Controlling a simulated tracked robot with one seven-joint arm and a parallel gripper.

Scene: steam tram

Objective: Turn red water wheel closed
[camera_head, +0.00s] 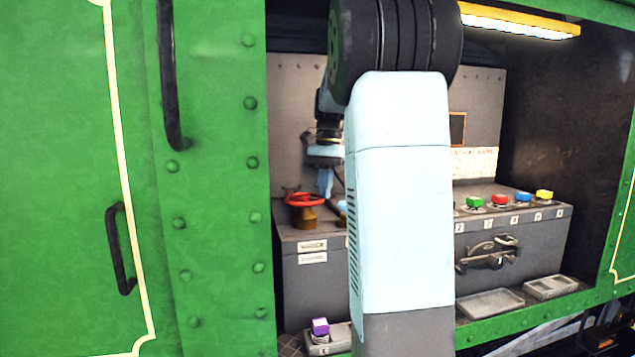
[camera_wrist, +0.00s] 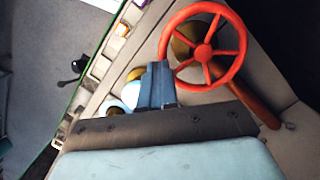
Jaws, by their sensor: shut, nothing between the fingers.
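The red water wheel (camera_head: 305,199) is a spoked handwheel on a brass-coloured base, at the left end of the grey cabinet in the head view. It also shows large in the wrist view (camera_wrist: 203,52). My gripper (camera_head: 326,182) is just above and to the right of the wheel in the head view, partly hidden by my arm. In the wrist view the blue fingers of my gripper (camera_wrist: 156,82) are shut and empty, beside the wheel's left rim. I cannot tell whether they touch the rim.
Green, red, blue and yellow buttons (camera_head: 499,200) line the cabinet top at right. A purple-topped block (camera_head: 320,327) stands at the lower left. Grey trays (camera_head: 488,303) lie at the lower right. The green tram wall (camera_head: 215,200) with black handles bounds the opening on the left.

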